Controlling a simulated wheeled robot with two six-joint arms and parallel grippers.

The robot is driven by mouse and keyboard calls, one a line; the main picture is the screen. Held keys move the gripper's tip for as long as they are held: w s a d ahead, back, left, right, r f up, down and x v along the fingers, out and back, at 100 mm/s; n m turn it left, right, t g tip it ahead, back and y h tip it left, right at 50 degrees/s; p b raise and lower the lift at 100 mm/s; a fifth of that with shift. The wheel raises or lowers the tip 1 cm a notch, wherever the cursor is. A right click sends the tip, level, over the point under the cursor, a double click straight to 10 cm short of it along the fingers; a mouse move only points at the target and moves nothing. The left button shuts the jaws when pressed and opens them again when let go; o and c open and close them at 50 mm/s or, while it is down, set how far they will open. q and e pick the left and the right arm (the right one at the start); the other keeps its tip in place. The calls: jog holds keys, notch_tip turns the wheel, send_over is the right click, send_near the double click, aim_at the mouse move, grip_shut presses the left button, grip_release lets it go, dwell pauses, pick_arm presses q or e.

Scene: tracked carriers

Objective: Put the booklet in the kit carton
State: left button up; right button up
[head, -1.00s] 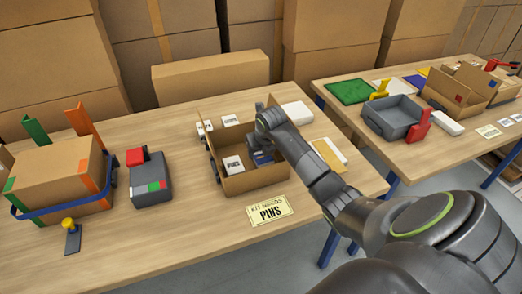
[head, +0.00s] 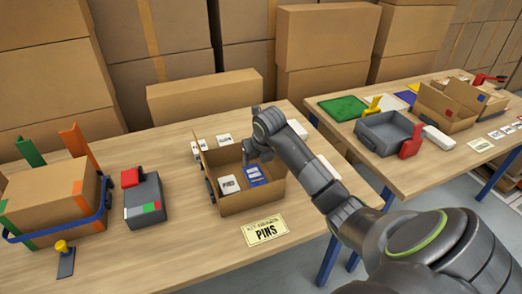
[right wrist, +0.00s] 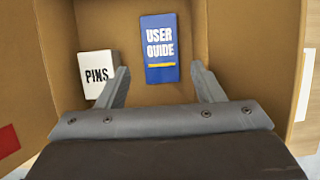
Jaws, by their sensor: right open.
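The booklet (head: 255,176) is blue with a white label. It lies inside the open kit carton (head: 249,200), to the right of a white PINS box (head: 229,185). In the right wrist view the booklet (right wrist: 160,48) reads "USER GUIDE" and lies flat on the carton floor, apart from the PINS box (right wrist: 97,72). My right gripper (head: 258,158) is over the carton. In the right wrist view its fingers (right wrist: 163,78) are spread and empty, with the booklet beyond and between their tips. My left gripper is not in view.
A grey device (head: 145,199) and a strapped brown box (head: 55,195) stand to the left. A grey tray (head: 387,133) is on the second table at right.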

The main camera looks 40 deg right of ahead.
jog(key=v, duration=0.6)
jog(key=shift+f, duration=0.1)
dwell(0.4)
